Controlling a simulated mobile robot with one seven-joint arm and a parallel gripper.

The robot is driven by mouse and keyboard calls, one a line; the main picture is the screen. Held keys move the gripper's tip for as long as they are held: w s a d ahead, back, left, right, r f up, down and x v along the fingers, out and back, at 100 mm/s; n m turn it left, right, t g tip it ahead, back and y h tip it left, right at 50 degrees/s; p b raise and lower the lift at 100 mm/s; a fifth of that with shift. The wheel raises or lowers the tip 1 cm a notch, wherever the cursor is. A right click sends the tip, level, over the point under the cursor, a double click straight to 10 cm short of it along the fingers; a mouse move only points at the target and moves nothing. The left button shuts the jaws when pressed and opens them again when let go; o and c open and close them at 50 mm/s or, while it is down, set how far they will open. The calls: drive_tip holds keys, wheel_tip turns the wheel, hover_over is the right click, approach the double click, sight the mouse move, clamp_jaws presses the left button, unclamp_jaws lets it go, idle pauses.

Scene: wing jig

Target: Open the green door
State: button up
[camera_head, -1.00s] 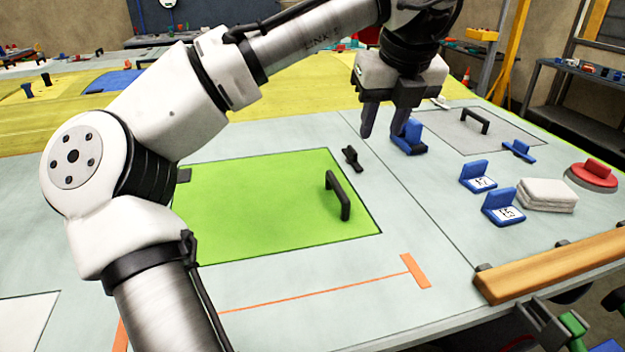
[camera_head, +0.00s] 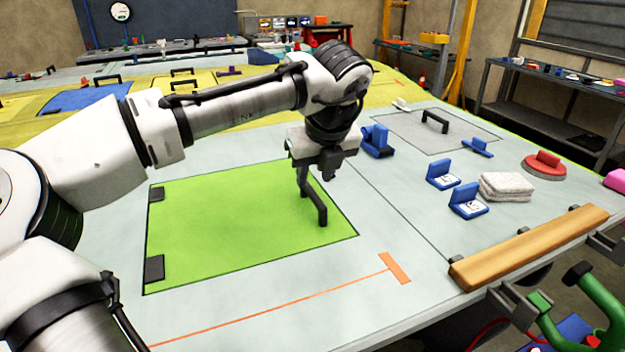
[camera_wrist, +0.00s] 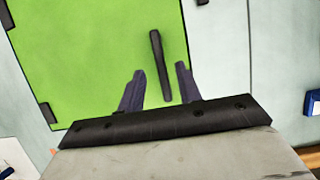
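The green door (camera_head: 230,230) lies flat and closed in the pale wing panel, with black hinges (camera_head: 154,268) on its left edge. Its black bar handle (camera_head: 316,205) stands near the right edge. My gripper (camera_head: 314,180) is above the handle's far end. In the wrist view, my gripper (camera_wrist: 160,72) is open, one finger on each side of the handle (camera_wrist: 160,64), with gaps visible on both sides. The fingers do not appear to touch it. The green door fills much of the wrist view (camera_wrist: 85,60). My gripper hides part of the door's far right corner.
Blue blocks (camera_head: 468,201), a folded white cloth (camera_head: 506,186) and a red round object (camera_head: 544,166) are on the panel at right. A wooden bar (camera_head: 530,246) lines the front right edge. A grey panel with a handle (camera_head: 435,122) is behind. The door's left part is clear.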

sight(311, 189)
drive_tip(key=shift+x, duration=1.7)
clamp_jaws()
